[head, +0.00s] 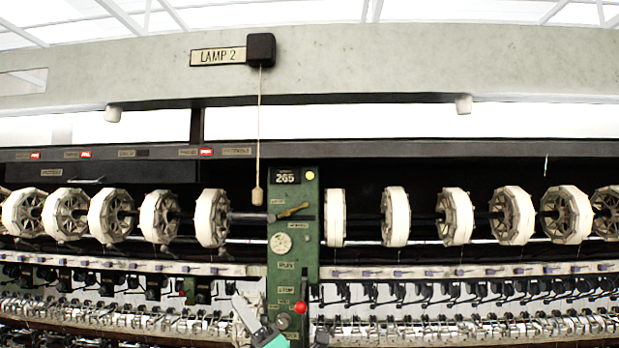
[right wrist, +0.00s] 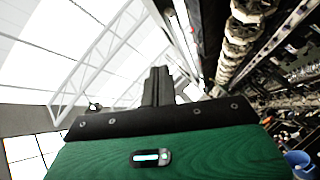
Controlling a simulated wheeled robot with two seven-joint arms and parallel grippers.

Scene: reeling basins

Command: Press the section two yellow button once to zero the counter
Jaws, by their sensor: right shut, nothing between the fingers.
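The green control post (head: 308,254) stands in the middle of the head view. Near its top a counter (head: 285,176) reads 265. My right gripper (head: 238,299) reaches up from the bottom of the head view, left of the post's lower part and well below the yellow button. In the right wrist view its dark fingers (right wrist: 158,86) are shut together and empty. My left gripper is not in view.
A cord with a wooden pull (head: 257,195) hangs left of the counter. White reels (head: 396,216) line both sides.

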